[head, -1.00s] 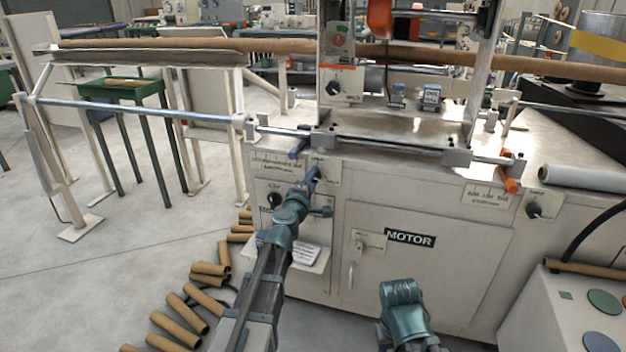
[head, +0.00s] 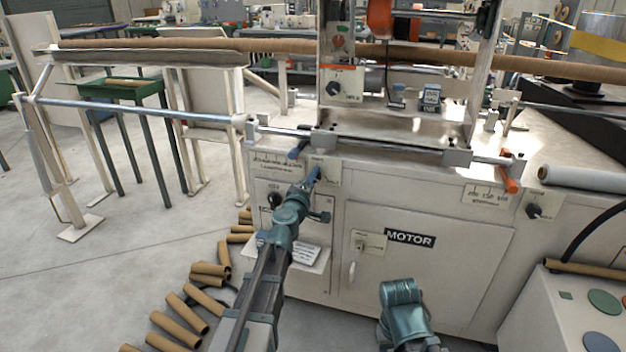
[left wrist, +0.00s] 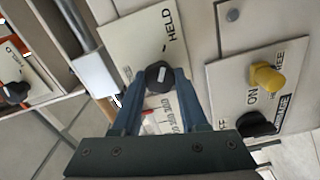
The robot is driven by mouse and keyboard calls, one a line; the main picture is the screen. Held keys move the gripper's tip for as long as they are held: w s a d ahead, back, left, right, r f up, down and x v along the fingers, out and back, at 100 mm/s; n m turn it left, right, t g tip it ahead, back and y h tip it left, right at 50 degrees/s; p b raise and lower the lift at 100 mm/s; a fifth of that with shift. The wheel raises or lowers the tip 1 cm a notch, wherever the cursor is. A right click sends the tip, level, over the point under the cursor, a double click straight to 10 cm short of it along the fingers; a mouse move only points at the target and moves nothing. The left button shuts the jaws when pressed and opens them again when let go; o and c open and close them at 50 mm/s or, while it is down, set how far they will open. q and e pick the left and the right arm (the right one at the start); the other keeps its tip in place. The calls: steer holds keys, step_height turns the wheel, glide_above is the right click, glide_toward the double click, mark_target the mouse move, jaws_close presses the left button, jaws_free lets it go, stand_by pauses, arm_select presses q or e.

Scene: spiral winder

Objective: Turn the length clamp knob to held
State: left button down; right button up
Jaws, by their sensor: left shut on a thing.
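The length clamp knob (left wrist: 159,76) is a dark round knob on a cream plate (left wrist: 133,42) that reads HELD. In the left wrist view my left gripper (left wrist: 160,82) has its two blue fingers on either side of the knob, shut on it. I cannot tell which way the knob points. In the head view my left gripper (head: 311,180) reaches the cabinet's upper left front, beside the plate (head: 327,172), and hides the knob. My right arm shows at the bottom, but its gripper's fingers do not show.
A plate with a yellow knob (left wrist: 266,76) and a black knob (left wrist: 256,123) is near the held knob. Cardboard tubes (head: 178,328) lie on the floor at left.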

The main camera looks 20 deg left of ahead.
arm_select(q)
steer(key=shift+c, duration=2.2)
jaws_free()
steer(key=shift+s, duration=0.15)
